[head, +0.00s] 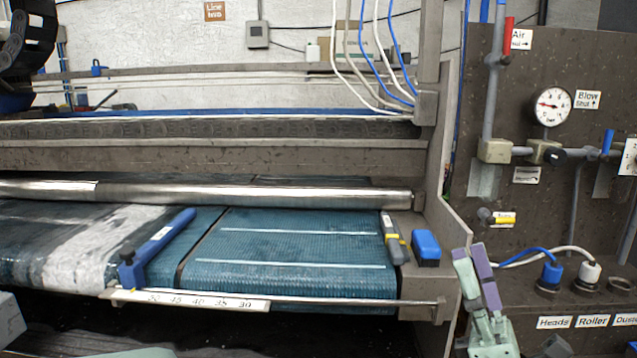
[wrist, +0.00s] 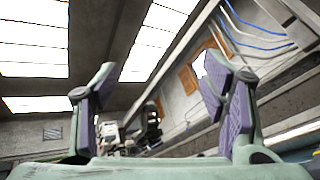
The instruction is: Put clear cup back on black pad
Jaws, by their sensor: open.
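I cannot make out a clear cup or a black pad in either view. My gripper (head: 472,256) is at the lower right of the head view, with purple finger pads on pale green links. It points upward in front of the machine's right end. In the wrist view my gripper (wrist: 161,84) has its two fingers spread wide apart. Nothing is between them, and the camera looks up toward the ceiling lights and back wall.
A teal conveyor belt (head: 300,250) fills the lower middle. A blue block (head: 425,248) and a yellow-grey tool (head: 393,239) are at its right end. A blue clamp (head: 158,247) crosses the belt. A brown panel (head: 545,75) with gauge and hoses stands right.

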